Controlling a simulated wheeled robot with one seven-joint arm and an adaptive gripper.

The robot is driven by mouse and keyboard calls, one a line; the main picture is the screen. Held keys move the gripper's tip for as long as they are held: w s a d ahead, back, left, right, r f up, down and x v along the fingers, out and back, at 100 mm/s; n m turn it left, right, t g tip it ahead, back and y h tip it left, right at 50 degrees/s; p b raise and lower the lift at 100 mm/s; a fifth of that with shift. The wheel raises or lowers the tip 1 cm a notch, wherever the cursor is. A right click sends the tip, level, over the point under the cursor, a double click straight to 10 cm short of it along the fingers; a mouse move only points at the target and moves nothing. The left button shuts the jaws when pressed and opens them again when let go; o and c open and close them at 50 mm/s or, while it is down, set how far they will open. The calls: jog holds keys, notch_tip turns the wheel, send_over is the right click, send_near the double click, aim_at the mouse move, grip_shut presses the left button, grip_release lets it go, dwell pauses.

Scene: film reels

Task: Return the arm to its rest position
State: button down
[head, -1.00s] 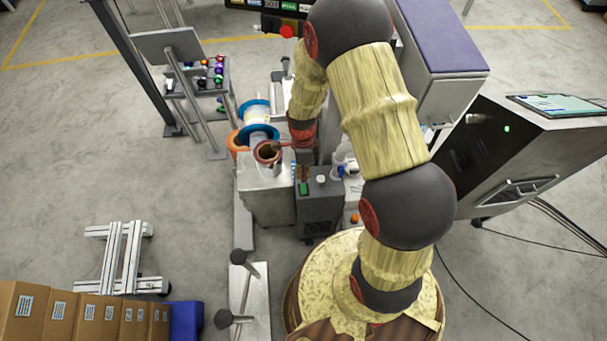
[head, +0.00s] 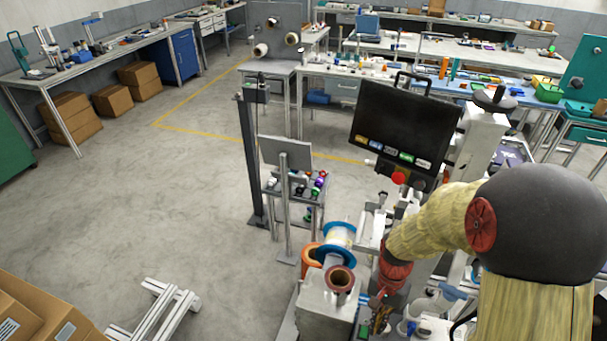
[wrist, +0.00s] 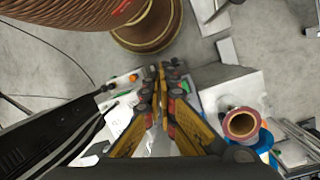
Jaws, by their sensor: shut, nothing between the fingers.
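My arm reaches down from the right in the head view, its speckled yellow links and dark round joints bent towards the machine. My gripper (wrist: 163,70) points down in the wrist view, its yellow and dark fingers together and empty. In the head view the gripper is small and partly hidden below the red wrist joint. A reddish-brown spool (head: 341,280) stands on a grey metal box (head: 325,312), left of the gripper; the spool also shows in the wrist view (wrist: 240,123), apart from the fingers. A blue-flanged reel (head: 341,237) and an orange reel (head: 311,256) are behind it.
A black monitor (head: 405,125) with a red button stands behind the arm. A small rack (head: 295,187) of coloured spools stands behind the reels. Cardboard boxes (head: 40,315) and a metal frame (head: 155,310) are at lower left. The floor at left is open.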

jog(key=s+r+n+t+b, duration=0.1)
jog(key=s+r+n+t, duration=0.2)
jog(key=r, duration=1)
jog(key=s+a+r+n+t+b, duration=0.1)
jog(key=s+r+n+t, duration=0.3)
jog(key=r, duration=1)
jog(key=shift+s+n+t+b, duration=0.2)
jog(key=shift+n+t+b, duration=0.1)
jog(key=shift+t+b, duration=0.35)
jog(key=c, duration=2.6)
grip_release()
jog(key=shift+a, duration=0.1)
